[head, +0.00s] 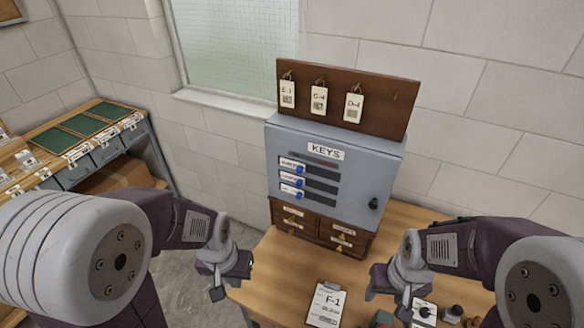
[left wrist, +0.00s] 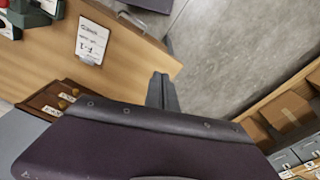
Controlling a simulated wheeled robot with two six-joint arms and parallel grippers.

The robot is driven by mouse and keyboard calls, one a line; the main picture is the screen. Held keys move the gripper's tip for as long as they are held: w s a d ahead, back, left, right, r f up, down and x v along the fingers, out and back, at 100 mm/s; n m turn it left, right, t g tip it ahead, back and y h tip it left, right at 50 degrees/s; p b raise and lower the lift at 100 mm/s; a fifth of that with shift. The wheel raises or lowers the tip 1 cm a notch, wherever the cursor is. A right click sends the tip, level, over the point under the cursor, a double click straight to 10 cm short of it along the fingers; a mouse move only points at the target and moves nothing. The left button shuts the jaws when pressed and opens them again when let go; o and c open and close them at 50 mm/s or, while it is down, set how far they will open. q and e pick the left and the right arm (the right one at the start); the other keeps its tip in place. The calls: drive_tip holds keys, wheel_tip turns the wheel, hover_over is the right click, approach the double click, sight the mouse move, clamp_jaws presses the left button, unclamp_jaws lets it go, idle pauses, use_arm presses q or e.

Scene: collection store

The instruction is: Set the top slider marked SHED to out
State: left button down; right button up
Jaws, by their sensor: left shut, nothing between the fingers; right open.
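The grey key cabinet (head: 340,200) stands on the wooden table, its front marked KEYS. Three sliders with blue knobs and white labels are stacked on its front; the label writing is too small to read. The top slider (head: 299,169) has its knob at the left end of its dark slot, as do the two below. My left gripper (head: 232,280) is shut and empty, left of and below the cabinet, apart from it. Its closed fingers show in the left wrist view (left wrist: 162,92). My right gripper (head: 388,302) is open and empty over the table, right of the clipboard.
A brown board (head: 345,98) with hanging tags is above the cabinet; small wooden drawers (head: 318,228) are beneath it. A clipboard marked F-1 (head: 325,304) lies on the table (head: 275,268). A shelf unit (head: 95,150) stands at left. Floor between is clear.

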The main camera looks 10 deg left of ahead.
use_arm(q)
drive_tip(key=c, duration=2.1)
unclamp_jaws()
drive_tip(key=shift+c, duration=0.2)
drive_tip(key=o, duration=0.5)
drive_tip(key=shift+w, duration=0.35)
drive_tip(key=shift+o, duration=1.4)
drive_tip(key=w+r+t, duration=0.4)
drive_tip(key=w+t, duration=0.1)
drive_tip(key=w, duration=0.5)
drive_tip(key=m+t+h+b, duration=0.2)
drive_tip(key=m+t+h, duration=0.2)
drive_tip(key=t, duration=0.3)
approach(298, 170)
drive_tip(key=shift+g, duration=0.3)
drive_tip(key=p+x, duration=0.1)
drive_tip(key=x, duration=0.7)
drive_tip(key=shift+w+d+r+p, duration=0.15)
drive_tip(key=shift+w+p, duration=0.15)
